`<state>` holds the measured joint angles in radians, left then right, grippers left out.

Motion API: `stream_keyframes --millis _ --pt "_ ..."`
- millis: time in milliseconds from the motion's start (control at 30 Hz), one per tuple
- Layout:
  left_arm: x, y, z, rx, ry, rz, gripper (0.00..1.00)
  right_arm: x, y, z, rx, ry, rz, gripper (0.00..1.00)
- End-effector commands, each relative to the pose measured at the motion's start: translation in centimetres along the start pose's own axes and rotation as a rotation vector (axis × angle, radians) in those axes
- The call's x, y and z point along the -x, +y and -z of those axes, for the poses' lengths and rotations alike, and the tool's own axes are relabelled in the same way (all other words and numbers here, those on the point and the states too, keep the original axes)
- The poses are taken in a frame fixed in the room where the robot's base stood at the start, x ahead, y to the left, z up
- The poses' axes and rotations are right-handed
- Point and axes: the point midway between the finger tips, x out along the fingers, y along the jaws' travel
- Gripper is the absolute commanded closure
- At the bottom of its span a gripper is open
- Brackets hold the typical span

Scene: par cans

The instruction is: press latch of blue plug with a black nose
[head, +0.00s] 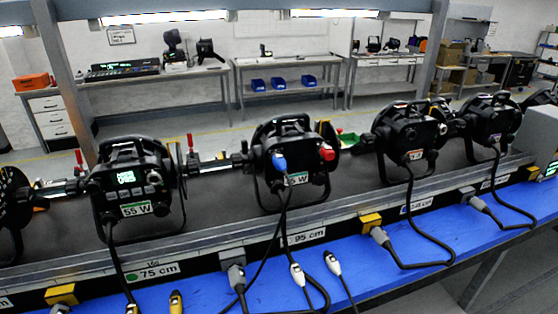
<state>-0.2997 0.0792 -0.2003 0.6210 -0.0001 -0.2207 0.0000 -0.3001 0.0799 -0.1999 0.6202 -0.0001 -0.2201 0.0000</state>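A blue plug (280,162) sits at the back of the black par can (295,140) in the middle of the bench. It is on the can's left side, just above a white and green label. A dark cable runs down from about that spot to the blue mat. The plug is small here, and I cannot make out its latch or a black nose. A red connector (326,152) sits to its right on the same can. Neither of my grippers is in view.
More par cans stand along the bench, one at left (132,185) and others at right (408,135). Cables hang down to the blue mat (390,285), where white-tipped connectors (333,262) and yellow ones (176,301) lie. A grey post (66,80) rises at left.

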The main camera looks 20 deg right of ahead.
Motion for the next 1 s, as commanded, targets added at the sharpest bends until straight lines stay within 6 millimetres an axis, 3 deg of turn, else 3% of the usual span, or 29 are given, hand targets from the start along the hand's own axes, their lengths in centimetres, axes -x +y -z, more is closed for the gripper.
stream_keyframes --millis 167,300,367,1000 --pt "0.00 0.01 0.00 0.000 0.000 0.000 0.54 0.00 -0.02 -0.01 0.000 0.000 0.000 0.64" --pt "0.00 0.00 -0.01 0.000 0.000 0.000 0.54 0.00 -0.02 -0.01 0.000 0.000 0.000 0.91" --pt "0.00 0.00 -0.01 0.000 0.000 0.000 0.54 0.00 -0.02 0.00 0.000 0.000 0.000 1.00" --pt "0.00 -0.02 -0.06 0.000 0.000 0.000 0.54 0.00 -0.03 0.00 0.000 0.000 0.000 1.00"
